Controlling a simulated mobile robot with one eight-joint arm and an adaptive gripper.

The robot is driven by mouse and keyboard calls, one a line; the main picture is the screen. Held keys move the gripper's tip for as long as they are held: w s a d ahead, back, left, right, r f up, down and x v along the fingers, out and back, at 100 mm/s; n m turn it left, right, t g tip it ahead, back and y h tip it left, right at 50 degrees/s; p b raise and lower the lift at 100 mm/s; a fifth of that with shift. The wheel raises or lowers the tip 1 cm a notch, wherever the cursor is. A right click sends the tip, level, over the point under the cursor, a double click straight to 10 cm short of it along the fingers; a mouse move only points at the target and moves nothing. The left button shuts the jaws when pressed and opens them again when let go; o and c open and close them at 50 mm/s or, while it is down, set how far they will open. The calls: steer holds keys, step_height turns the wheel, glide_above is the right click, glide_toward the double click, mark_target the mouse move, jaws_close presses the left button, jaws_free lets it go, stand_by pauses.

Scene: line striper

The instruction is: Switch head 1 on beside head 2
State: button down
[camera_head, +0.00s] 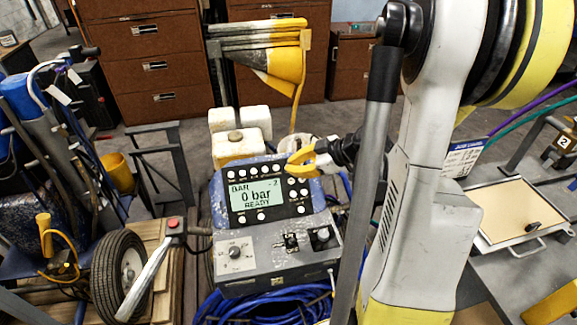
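The line striper's control panel (237,218) faces me at the centre. Its lit display (256,197) reads "BAR", "-2", "0 bar" and "READY". Round white buttons run in a row above the display, down its right side and below it; their labels are too small to read. My gripper (297,164), with yellow fingers, is at the panel's upper right, near the right-hand buttons. Whether it touches them or holds anything is unclear.
My arm covers much of the right side. A handle with a red button (173,224) stands left of the panel, above a wheel (118,275). Blue hose (262,308) lies coiled below. A bench with a framed board (515,210) is at right. Brown cabinets (150,60) stand behind.

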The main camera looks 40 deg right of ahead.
steer(key=b, duration=0.4)
glide_toward(278, 169)
steer(key=x, duration=0.2)
steer(key=a+x, duration=0.1)
steer(key=x, duration=0.1)
steer(key=shift+f, duration=0.1)
steer(key=shift+w+d+f, duration=0.25)
steer(key=shift+w+f, duration=0.25)
stand_by(0.6)
steer(key=shift+w+d+f+b, duration=0.15)
steer(key=shift+w+f+b, duration=0.15)
steer(key=shift+b, duration=0.25)
steer(key=shift+w+d+f+b, duration=0.1)
steer(key=shift+w+f+b, duration=0.15)
steer(key=shift+f+b, duration=0.05)
stand_by(0.6)
steer(key=shift+r, duration=0.1)
steer(key=shift+s+a+r+p, duration=0.25)
steer(key=shift+s+r+p, duration=0.1)
steer(key=shift+s+r, duration=0.2)
stand_by(0.3)
steer(key=shift+s+a+r+p, duration=0.25)
steer(key=shift+s+r+p, duration=0.15)
steer(key=shift+s+r, duration=0.2)
steer(key=shift+s+a+r+p, duration=0.25)
steer(key=shift+s+r+p, duration=0.15)
steer(key=shift+s+r, duration=0.15)
steer(key=shift+s+a+r+p, duration=0.25)
steer(key=shift+s+r+p, duration=0.2)
steer(key=shift+r, duration=0.15)
